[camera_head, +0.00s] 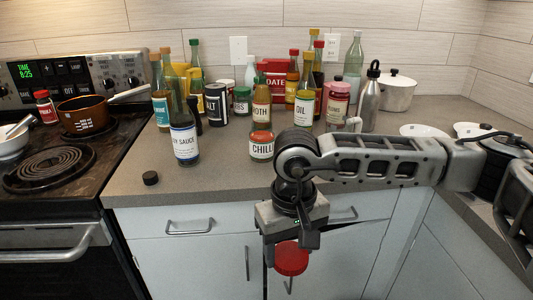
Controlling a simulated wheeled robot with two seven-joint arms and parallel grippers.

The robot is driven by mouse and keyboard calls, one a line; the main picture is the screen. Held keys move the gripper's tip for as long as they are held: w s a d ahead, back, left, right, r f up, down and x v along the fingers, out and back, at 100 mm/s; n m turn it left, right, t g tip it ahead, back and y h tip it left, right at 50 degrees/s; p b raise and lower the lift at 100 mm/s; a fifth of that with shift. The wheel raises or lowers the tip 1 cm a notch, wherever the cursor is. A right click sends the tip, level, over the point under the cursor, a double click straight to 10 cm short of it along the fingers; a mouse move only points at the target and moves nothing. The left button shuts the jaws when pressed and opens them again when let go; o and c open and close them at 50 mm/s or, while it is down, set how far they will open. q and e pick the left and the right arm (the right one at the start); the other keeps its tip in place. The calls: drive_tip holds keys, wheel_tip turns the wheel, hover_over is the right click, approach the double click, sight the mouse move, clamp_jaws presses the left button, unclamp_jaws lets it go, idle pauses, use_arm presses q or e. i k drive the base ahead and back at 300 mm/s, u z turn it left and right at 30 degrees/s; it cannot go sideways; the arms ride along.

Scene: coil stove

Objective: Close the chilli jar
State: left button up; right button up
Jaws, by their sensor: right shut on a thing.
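The chilli jar (262,147) stands upright near the front of the counter, with a white label and reddish contents. No lid shows on its top, though its mouth is hard to make out against the bottle behind. My right gripper (290,243) points down in front of the counter's front edge, below and to the right of the jar. It is shut on a round red lid (291,259), which hangs in front of the cabinet doors, apart from the jar. The finger contact is partly hidden. My left gripper is out of view.
A soy sauce bottle (184,138) stands left of the jar, and a small black cap (150,178) lies on the counter (215,185). Several bottles and jars crowd behind. A steel flask (369,100) stands at right. The stove (65,165) is at left. Front counter is mostly clear.

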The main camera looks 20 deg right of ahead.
sight(262, 135)
drive_tip(key=k, duration=0.35)
drive_tip(key=u, duration=0.5)
drive_tip(key=i, duration=0.7)
drive_tip(key=z, duration=1.4)
